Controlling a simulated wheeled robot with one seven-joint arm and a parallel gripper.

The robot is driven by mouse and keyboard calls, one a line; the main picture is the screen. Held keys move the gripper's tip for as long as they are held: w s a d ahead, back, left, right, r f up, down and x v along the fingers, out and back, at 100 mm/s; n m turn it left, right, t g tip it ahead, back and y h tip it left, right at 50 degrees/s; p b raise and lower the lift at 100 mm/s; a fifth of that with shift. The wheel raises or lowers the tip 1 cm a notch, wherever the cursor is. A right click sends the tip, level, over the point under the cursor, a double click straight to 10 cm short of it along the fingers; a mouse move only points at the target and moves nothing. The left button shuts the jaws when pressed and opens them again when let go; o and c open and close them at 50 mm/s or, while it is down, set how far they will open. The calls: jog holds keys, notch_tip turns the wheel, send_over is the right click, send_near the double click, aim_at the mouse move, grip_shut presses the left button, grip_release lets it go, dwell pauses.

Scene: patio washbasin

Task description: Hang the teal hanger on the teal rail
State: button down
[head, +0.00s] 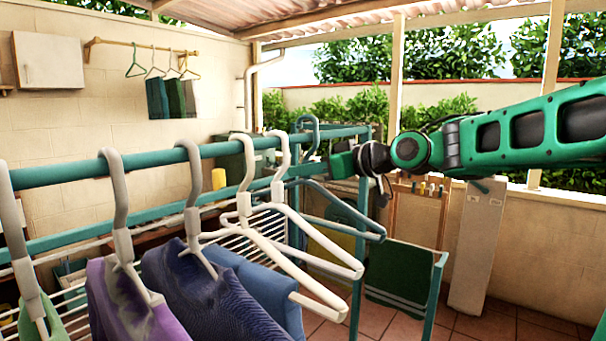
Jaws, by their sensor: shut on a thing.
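The teal rail (70,172) runs from the left foreground to the back centre of the head view. The teal hanger (345,212) is dark teal and empty, at the rail's far end. Its hook (307,122) rises above the line of the rail; I cannot tell whether it rests on it. My gripper (331,165) reaches in from the right and is shut on the hanger near its neck. The grip itself is small and partly hidden.
White hangers (262,215) hang close to the left of the teal one. A purple garment (120,300) and a dark blue garment (205,295) hang nearer. A wall rail (120,43) holds more hangers. A green-seated chair (400,275) stands below right.

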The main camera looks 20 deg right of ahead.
jog(key=shift+f, duration=1.3)
jog(key=c, duration=1.7)
grip_release()
jog(key=shift+s+d, duration=0.1)
jog(key=shift+s+d, duration=1.15)
jog(key=shift+s, duration=0.45)
jog(key=shift+s+d, duration=1.15)
jog(key=shift+s, duration=0.45)
jog(key=shift+s+d, duration=1.15)
jog(key=shift+s, duration=0.45)
